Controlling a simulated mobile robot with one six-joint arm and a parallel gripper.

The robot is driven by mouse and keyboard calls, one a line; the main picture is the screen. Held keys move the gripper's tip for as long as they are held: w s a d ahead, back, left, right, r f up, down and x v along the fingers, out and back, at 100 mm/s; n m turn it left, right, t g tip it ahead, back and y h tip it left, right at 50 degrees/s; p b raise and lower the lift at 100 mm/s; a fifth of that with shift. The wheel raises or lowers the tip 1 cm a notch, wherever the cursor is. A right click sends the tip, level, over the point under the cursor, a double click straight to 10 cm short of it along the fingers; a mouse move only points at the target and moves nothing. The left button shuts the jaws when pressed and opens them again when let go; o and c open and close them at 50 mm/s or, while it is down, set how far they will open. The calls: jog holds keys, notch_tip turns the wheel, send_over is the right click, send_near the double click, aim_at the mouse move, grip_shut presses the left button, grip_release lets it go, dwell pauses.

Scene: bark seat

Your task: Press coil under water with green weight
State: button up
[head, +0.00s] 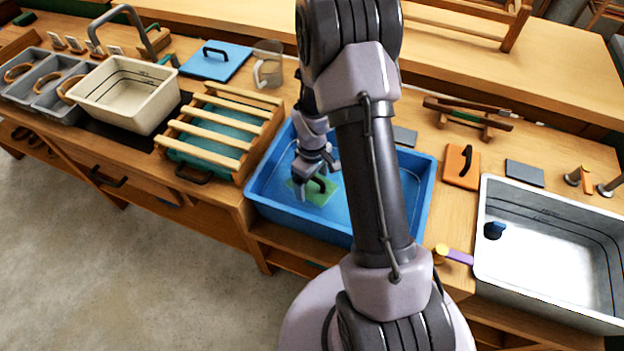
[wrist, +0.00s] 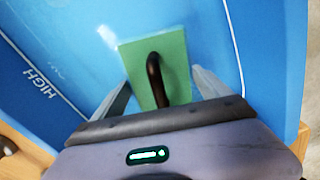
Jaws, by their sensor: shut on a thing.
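The green weight (wrist: 172,68) is a flat green plate with a dark arched handle. In the head view the green weight (head: 312,193) is inside the blue tub (head: 259,192), left of centre. My gripper (head: 312,186) reaches down into the tub and is shut on the weight's handle. In the wrist view the fingers of my gripper (wrist: 162,95) stand at either side of the handle. The blue tub (wrist: 60,40) bears a "HIGH" mark on its wall. I cannot make out the coil in either view. I cannot tell whether the weight touches the tub's floor.
A slatted rack (head: 222,128) stands left of the tub. A metal basin (head: 545,245) holding a dark blue object (head: 495,230) is at the right. A blue lid (head: 215,62) and a clear jug (head: 268,64) lie behind. An orange board (head: 460,168) lies between tub and basin.

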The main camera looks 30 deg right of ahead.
jog(key=shift+f, duration=2.15)
jog(key=o, duration=1.9)
notch_tip(320, 180, up, 17)
jog(key=p, duration=1.2)
jog(key=shift+p, duration=0.3)
